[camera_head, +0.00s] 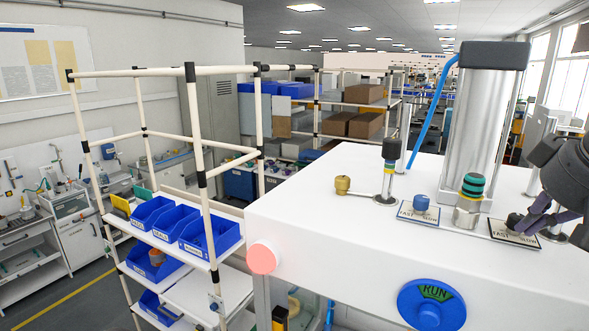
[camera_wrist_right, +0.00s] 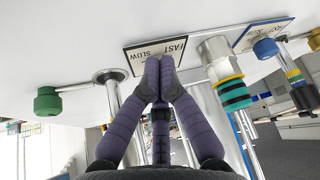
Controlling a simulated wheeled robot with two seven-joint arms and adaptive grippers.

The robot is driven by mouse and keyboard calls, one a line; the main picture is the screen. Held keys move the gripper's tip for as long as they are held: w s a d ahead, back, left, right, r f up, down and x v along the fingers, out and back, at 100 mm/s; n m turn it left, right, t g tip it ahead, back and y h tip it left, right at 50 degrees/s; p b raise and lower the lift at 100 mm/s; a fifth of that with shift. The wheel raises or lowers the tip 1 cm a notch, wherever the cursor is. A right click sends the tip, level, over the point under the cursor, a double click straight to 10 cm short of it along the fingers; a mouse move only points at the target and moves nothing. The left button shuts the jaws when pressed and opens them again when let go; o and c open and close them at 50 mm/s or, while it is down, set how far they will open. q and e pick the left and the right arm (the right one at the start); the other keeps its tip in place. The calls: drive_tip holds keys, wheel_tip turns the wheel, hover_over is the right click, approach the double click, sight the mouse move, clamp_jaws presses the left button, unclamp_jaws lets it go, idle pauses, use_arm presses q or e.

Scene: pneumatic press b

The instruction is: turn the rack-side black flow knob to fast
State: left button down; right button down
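The black flow knob (camera_head: 514,221) sits on a FAST/SLOW plate (camera_head: 504,237) on the white press top, in front of the metal cylinder. That plate (camera_wrist_right: 140,62) also shows in the wrist view, but the fingers hide the knob there. My right gripper (camera_head: 526,222) reaches down from the right, with its purple fingertips at the knob's right side. In the wrist view its fingertips (camera_wrist_right: 160,62) are together, with no clear gap. I cannot tell whether they touch the knob. My left gripper is out of view.
A blue knob (camera_head: 421,202) sits on another plate towards the rack. A blue RUN button (camera_head: 432,306) and a pink button (camera_head: 262,257) are on the front. The rack (camera_head: 203,178) holds blue bins.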

drive_tip(key=shift+w, duration=0.15)
idle(0.4)
drive_tip(key=shift+d+r+p, duration=0.15)
drive_tip(key=shift+d+p, duration=0.2)
drive_tip(key=shift+p, duration=0.15)
drive_tip(key=shift+d+p, duration=0.45)
drive_tip(key=shift+d, duration=0.15)
drive_tip(key=shift+w+d+p, duration=0.1)
drive_tip(key=shift+d+p, duration=0.15)
drive_tip(key=shift+p, duration=0.05)
drive_tip(key=shift+s+d, duration=0.15)
drive_tip(key=shift+s, duration=0.2)
idle(0.4)
drive_tip(key=shift+r, duration=2.9)
